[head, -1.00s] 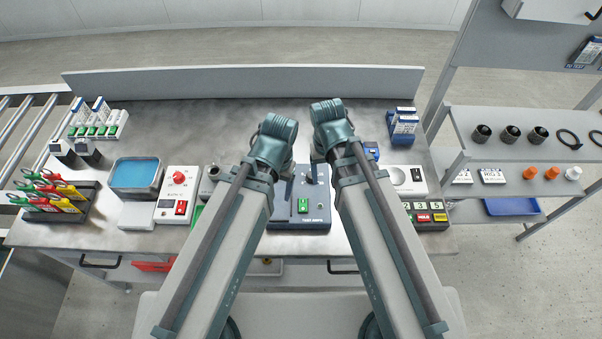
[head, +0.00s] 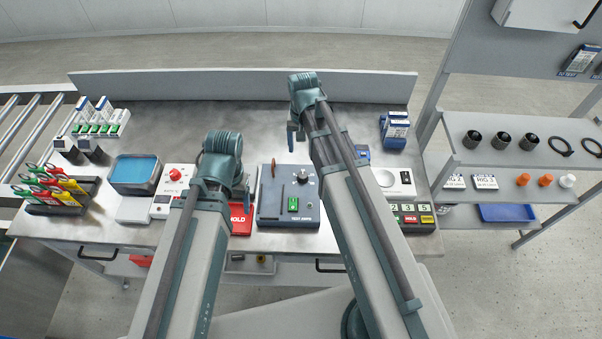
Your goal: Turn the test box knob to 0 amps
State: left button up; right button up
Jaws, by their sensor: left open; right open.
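The test box (head: 273,218) is a dark grey-blue unit near the front middle of the bench. A silver knob (head: 303,176) sits at its upper right, with a small brown upright piece and a green switch (head: 293,204) on its face. The knob's pointer setting is too small to read. My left gripper (head: 243,194) is open, just left of the box. My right gripper (head: 292,136) is open and empty, above and behind the box, beyond the knob. Neither gripper touches the knob.
A red HOLD tray (head: 241,222) lies left of the box, partly behind my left arm. A red-knobbed white unit (head: 174,177) and a blue-topped container (head: 135,171) stand further left. A white unit (head: 405,183) and number tiles (head: 412,208) are right.

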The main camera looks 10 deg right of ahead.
aim_at(303, 175)
pick_arm(q)
notch_tip(303, 175, down, 13)
jog(key=b, duration=1.3)
jog(key=shift+f, duration=0.2)
pick_arm(e)
notch_tip(303, 175, down, 13)
jog(key=shift+f, duration=0.2)
grip_shut()
